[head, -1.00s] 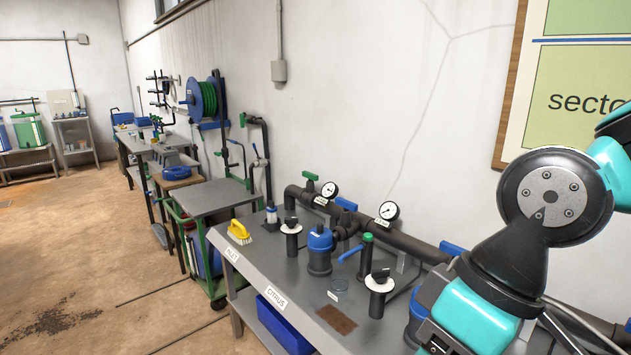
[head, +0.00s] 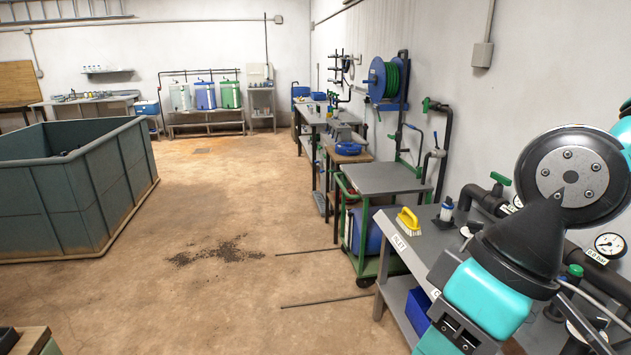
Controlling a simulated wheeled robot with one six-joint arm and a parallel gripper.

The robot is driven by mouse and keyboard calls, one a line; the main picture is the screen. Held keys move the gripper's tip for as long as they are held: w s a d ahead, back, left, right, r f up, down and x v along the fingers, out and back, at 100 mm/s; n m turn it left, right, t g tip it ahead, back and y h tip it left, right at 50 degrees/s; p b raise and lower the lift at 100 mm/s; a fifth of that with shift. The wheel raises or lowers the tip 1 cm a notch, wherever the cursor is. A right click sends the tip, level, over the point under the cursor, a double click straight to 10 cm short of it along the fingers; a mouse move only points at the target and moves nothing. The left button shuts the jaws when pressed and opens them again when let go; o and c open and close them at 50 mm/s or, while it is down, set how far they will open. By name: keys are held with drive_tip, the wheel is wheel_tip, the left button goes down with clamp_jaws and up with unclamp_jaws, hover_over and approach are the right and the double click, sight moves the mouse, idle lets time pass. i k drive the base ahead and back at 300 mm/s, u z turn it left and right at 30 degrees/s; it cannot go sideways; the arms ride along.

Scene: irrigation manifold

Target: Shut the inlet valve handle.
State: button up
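A green handle (head: 500,179) sits on top of a dark pipe (head: 484,196) on the labelled grey bench (head: 428,246) at the right. I cannot tell for sure that this is the inlet valve handle, or how far it is turned. A white label (head: 399,243) on the bench's edge ends in "LET"; its first letters are unclear. My turquoise and black arm covers much of the bench and pipe. My gripper's fingers do not show.
A pressure gauge (head: 609,244), a yellow brush (head: 409,221) and a small bottle (head: 446,208) are at the bench. A green-framed cart (head: 383,178) stands beyond it. A large grey-green tank (head: 70,190) stands left. The middle floor is open, with thin rods (head: 325,300) near the cart.

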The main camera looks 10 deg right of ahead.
sight(501, 179)
drive_tip(key=u, duration=0.5)
drive_tip(key=i, duration=2.85)
drive_tip(key=z, duration=1.55)
drive_tip(key=i, duration=0.75)
drive_tip(key=z, duration=0.55)
